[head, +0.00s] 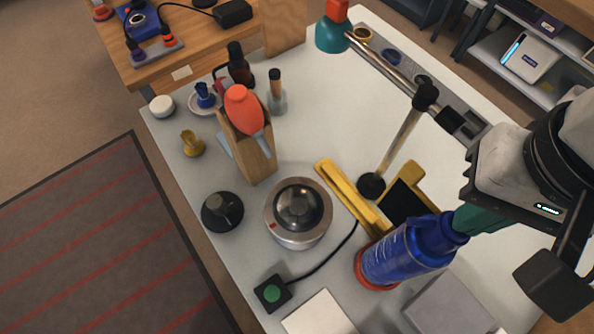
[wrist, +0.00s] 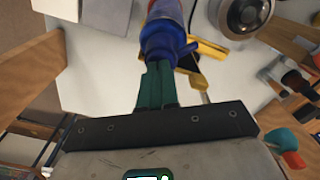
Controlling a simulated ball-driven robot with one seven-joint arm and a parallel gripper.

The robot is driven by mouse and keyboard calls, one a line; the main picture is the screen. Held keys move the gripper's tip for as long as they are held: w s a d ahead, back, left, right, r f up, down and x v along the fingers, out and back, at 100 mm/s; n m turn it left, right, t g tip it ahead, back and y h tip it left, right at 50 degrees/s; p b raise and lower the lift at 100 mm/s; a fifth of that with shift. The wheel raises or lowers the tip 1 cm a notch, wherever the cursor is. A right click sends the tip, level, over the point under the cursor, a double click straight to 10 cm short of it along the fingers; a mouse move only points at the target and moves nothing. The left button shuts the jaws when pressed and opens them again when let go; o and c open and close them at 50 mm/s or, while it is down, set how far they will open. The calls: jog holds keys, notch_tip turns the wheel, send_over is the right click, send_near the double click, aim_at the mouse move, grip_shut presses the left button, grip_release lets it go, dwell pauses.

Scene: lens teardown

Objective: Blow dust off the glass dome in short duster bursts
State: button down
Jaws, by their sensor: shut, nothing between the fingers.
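The glass dome (head: 299,203) sits in a round silver metal housing (head: 300,238) on the pale table. Its round housing also shows at the top right of the wrist view (wrist: 241,15). The blue duster can (head: 400,256) stands upright to the right of the dome, with a red ring around its foot. The can also shows at the top of the wrist view (wrist: 158,40). My gripper (head: 462,221) has green fingers that are shut and empty. Their tips are right at the can's top; I cannot tell whether they touch it. I cannot make out dust on the dome.
A grey block (head: 450,305) lies at the front right.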

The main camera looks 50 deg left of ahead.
jog(key=shift+r+p, duration=0.5)
jog(key=shift+r, duration=1)
jog(key=shift+f, duration=0.1)
dwell(2.4)
jog(key=shift+f+b, duration=1.5)
jog(key=shift+b, duration=0.05)
jog(key=shift+r, duration=0.2)
jog(key=shift+r+p, duration=0.75)
jog(key=shift+r, duration=0.7)
